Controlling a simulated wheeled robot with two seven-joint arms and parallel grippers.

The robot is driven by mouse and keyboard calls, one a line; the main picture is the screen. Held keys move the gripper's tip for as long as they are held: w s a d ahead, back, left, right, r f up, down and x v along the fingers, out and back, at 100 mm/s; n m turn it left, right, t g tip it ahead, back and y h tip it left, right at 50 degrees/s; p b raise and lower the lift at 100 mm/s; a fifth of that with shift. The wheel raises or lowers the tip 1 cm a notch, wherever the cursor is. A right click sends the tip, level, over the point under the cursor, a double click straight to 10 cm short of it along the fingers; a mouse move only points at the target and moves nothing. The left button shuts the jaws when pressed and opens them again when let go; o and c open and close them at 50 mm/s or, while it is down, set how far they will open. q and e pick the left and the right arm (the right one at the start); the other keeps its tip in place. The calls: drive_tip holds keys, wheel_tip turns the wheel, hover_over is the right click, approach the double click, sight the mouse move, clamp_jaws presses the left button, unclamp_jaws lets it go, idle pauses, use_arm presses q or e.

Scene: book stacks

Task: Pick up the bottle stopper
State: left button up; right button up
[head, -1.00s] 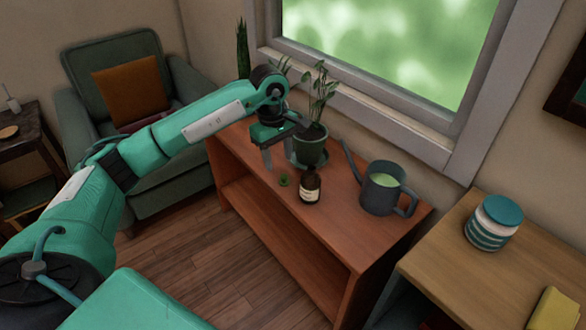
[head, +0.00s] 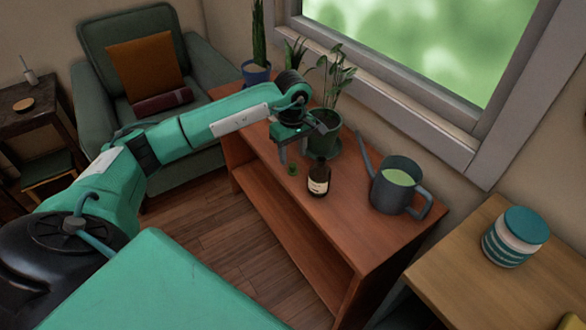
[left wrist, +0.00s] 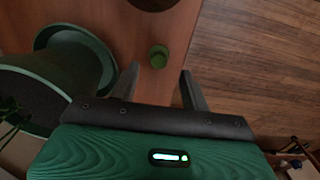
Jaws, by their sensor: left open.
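My right gripper is not in view.
A potted plant (head: 324,133) on a green saucer stands close behind my left gripper. A grey watering can (head: 393,188) stands right of the bottle. A striped jar (head: 515,238) sits on the nearer table. The shelf's front edge is near the stopper.

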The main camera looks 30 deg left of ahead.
sight(293, 165)
use_arm(q)
wheel_tip(293, 165, down, 5)
drive_tip(key=shift+w+f, duration=0.1)
drive_tip(key=c, duration=0.9)
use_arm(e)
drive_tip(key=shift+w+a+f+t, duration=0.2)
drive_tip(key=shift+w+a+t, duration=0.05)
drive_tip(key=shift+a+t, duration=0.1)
use_arm(q)
drive_tip(key=shift+r, duration=0.2)
